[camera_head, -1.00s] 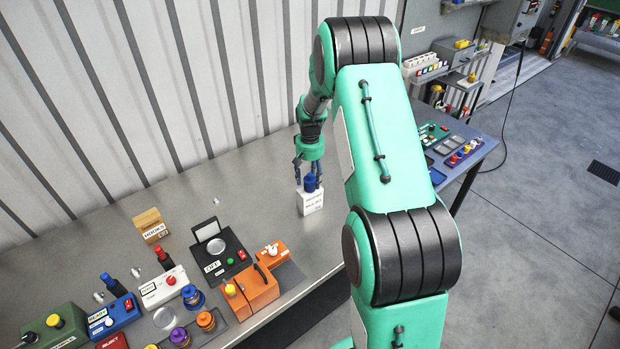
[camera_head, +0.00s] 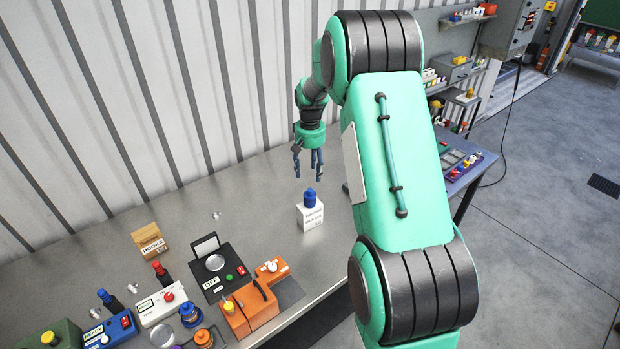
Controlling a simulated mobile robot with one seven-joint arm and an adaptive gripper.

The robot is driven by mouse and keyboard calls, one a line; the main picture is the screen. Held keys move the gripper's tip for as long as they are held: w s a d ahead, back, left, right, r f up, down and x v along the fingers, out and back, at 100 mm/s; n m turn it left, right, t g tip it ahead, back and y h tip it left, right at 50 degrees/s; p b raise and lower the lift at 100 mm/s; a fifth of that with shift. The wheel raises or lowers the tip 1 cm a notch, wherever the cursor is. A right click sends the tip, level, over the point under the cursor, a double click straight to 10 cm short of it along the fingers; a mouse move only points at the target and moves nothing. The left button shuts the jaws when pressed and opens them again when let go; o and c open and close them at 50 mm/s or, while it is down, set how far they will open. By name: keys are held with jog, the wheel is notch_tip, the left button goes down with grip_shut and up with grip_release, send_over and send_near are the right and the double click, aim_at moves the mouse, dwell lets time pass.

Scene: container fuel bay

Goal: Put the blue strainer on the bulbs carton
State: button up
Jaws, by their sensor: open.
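The blue strainer (camera_head: 309,197) stands upright on top of a small white carton (camera_head: 311,218) on the metal bench. The carton has printed lettering that is too small to read for sure; it looks like the bulbs carton. My gripper (camera_head: 308,170) is open and empty. It hangs above the strainer, fingers pointing down, with a clear gap between the fingertips and the strainer.
To the left on the bench (camera_head: 262,175) stand a cardboard box (camera_head: 151,241), a black device with a round plate (camera_head: 217,266), an orange box (camera_head: 249,308) and a white switch box (camera_head: 161,304). The bench around the carton is clear. A corrugated wall rises behind.

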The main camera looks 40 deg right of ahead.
jog(key=shift+r, duration=0.4)
dwell(0.3)
jog(key=s+a+r+n+t, duration=0.1)
jog(key=s+a+r, duration=0.5)
jog(key=a+r, duration=0.4)
jog(key=s+a+r+n+t, duration=0.1)
jog(key=s+a+r+t, duration=0.1)
jog(key=s+a+r, duration=0.6)
jog(key=s+a+r+n+t, duration=0.1)
jog(key=s+a+r, duration=0.1)
jog(key=s+a, duration=0.6)
jog(key=s+a+r+n+t, duration=0.1)
jog(key=s+a+r+n, duration=0.1)
jog(key=s+a, duration=0.6)
jog(key=s+r, duration=0.1)
jog(key=s, duration=0.4)
jog(key=shift+s+t, duration=0.3)
jog(key=shift+s, duration=0.05)
